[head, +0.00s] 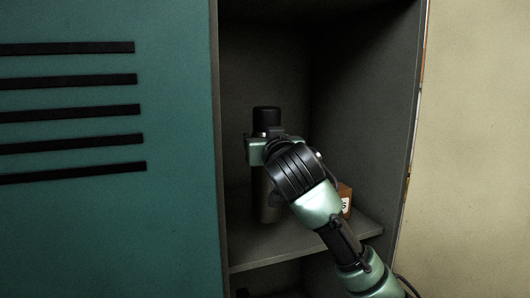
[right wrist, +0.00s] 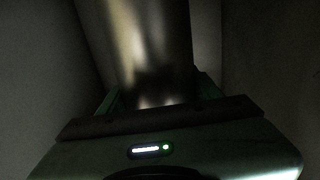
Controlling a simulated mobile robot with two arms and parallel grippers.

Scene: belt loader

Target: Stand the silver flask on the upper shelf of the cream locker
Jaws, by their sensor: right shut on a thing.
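The silver flask (head: 268,205) with a black cap (head: 267,117) is upright inside the open locker compartment, over the shelf (head: 300,244). My right gripper (head: 268,146) is shut around the flask's upper part, below the cap. The arm reaches in from the lower right and hides part of the flask. I cannot tell whether the flask's base touches the shelf. In the right wrist view the shiny flask body (right wrist: 152,45) stands between the fingers (right wrist: 155,98). My left gripper is not in view.
A brown box (head: 346,199) with lettering stands on the shelf right of the flask, partly behind my arm. A teal slatted panel (head: 100,220) is at left and a cream panel (head: 480,150) at right. Another dark space opens below the shelf.

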